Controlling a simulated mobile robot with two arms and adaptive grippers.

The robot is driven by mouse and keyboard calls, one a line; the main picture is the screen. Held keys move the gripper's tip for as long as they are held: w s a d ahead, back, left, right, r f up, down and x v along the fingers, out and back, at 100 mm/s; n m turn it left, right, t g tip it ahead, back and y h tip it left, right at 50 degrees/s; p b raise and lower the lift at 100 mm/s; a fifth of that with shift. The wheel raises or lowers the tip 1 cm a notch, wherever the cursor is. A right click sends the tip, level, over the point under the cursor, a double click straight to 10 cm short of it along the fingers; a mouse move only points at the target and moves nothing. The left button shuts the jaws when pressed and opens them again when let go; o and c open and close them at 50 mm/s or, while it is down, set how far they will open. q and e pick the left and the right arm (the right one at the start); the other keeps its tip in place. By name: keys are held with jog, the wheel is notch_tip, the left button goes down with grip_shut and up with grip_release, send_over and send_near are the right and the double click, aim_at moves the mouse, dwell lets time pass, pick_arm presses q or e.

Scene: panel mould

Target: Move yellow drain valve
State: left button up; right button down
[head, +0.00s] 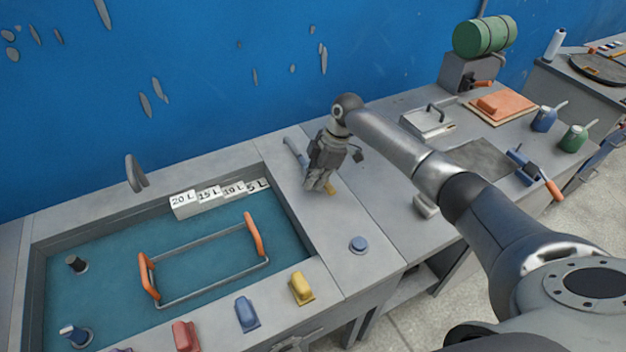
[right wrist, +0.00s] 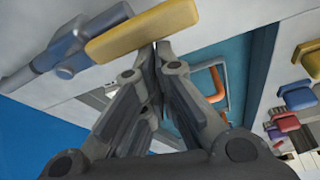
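The drain valve has a yellow handle (head: 330,188) and a blue-grey body (head: 293,152). It sits on the grey worktop right of the basin. In the right wrist view the yellow handle (right wrist: 138,30) lies across the top, joined to the blue-grey body (right wrist: 72,48). My right gripper (head: 318,186) points down beside the handle. In the right wrist view its fingertips (right wrist: 158,46) are together at the handle's near edge, with no handle visible between them. I cannot tell whether they touch it. My left gripper is not in view.
A blue wall stands behind.

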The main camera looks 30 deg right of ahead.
jog(key=shift+d+f, duration=0.1)
jog(key=shift+d, duration=0.1)
jog(key=shift+s+a+p, duration=0.1)
jog(key=shift+a+p, duration=0.25)
jog(key=shift+a, duration=0.15)
jog(key=a+p, duration=0.1)
jog(key=a, duration=0.2)
jog(key=shift+s+r+p, duration=0.1)
jog(key=shift+r+p, duration=0.2)
jog(key=shift+p, duration=0.1)
jog(key=b+v, duration=0.3)
jog(key=v, duration=0.6)
jog(key=shift+w+r, duration=0.25)
jog(key=shift+w, duration=0.25)
